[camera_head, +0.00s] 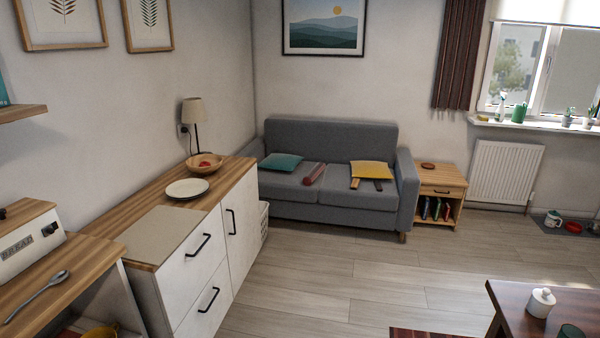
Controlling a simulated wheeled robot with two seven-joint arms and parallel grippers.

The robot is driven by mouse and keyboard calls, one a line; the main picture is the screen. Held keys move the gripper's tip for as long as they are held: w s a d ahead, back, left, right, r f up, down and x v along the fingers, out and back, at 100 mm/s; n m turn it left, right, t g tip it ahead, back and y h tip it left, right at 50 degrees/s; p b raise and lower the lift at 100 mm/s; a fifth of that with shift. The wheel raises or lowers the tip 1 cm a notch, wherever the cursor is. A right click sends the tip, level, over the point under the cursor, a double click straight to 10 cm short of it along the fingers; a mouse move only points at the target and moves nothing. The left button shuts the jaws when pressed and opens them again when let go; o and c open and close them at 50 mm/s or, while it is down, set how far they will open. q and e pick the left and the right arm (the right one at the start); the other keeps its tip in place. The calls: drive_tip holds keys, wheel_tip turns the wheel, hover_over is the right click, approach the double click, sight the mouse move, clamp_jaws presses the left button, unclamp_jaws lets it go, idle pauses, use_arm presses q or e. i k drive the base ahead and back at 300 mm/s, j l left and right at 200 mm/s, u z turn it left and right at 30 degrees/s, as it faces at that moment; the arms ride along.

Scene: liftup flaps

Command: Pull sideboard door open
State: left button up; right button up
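The sideboard (151,228) stands along the left wall, with a wooden top and a white front. Its door (243,232) is at the far end of the front and looks shut. A black vertical handle (231,222) sits near the door's left edge. Two drawers are left of the door, an upper drawer (190,266) and a lower drawer (203,306), each with a black bar handle. Both look shut. Neither of my grippers is in view.
A plate (187,189), a bowl (205,164) and a lamp (194,115) stand on the sideboard. A grey sofa (350,205) is at the back, a dark table (510,310) front right. Floor before the sideboard is clear.

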sight(240, 206)
drive_tip(key=i+l, duration=0.1)
drive_tip(key=i, duration=0.5)
drive_tip(key=i+l, duration=0.15)
drive_tip(key=i, duration=0.45)
drive_tip(key=i+l, duration=0.1)
drive_tip(key=i, duration=0.5)
drive_tip(key=i+l, duration=0.15)
drive_tip(key=i, duration=0.45)
